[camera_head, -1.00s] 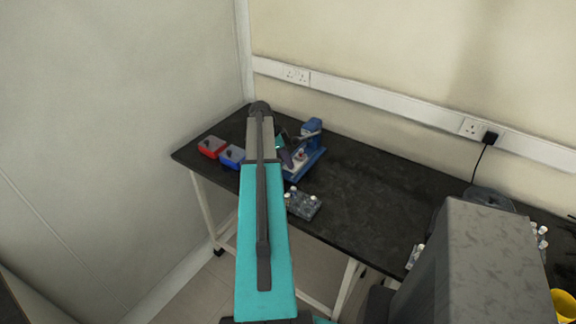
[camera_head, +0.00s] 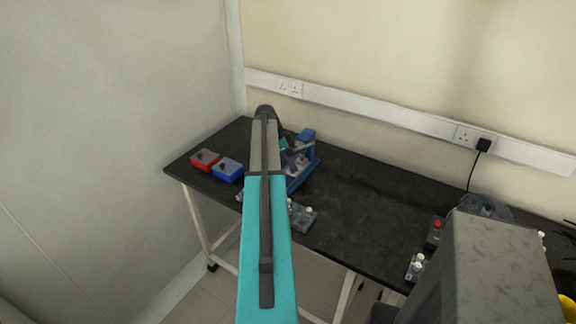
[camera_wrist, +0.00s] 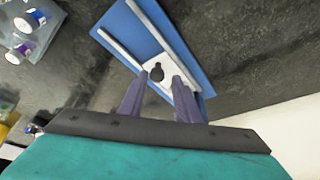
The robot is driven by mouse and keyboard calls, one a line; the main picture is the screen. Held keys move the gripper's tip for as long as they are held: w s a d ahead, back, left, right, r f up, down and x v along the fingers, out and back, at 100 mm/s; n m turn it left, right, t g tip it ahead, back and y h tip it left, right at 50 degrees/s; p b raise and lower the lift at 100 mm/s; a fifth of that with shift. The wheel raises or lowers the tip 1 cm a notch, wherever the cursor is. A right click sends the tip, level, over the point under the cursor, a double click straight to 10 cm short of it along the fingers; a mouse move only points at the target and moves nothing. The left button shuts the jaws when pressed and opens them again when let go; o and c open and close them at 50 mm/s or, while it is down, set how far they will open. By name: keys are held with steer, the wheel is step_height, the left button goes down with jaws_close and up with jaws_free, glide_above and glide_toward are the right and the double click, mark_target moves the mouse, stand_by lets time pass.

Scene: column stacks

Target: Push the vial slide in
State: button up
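A blue press-like device (camera_head: 305,150) stands on the black bench behind the end of my arm. In the wrist view its flat blue base (camera_wrist: 150,32) carries two pale rails. A white slide (camera_wrist: 164,66) with a dark round knob or hole (camera_wrist: 157,74) sits at the near end of the rails. My gripper (camera_wrist: 160,76) has two purple fingers, visibly apart, with their tips at the slide's near edge, either side of the dark round part. No vial shows clearly on the slide. Whether the tips touch the slide cannot be told. In the head view my arm hides part of the device.
A red box (camera_head: 206,159) and a blue box (camera_head: 228,169) stand at the bench's left end. A grey rack (camera_head: 300,217) with white-capped vials is near the front edge; vials also show in the wrist view (camera_wrist: 30,20). The bench (camera_head: 370,205) right of the device is clear.

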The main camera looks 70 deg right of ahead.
steer(key=shift+a, duration=0.1)
stand_by(0.3)
steer(key=shift+w+r, duration=0.1)
steer(key=shift+r, duration=0.05)
steer(key=shift+b+v, duration=1.65)
steer(key=shift+v, duration=5.05)
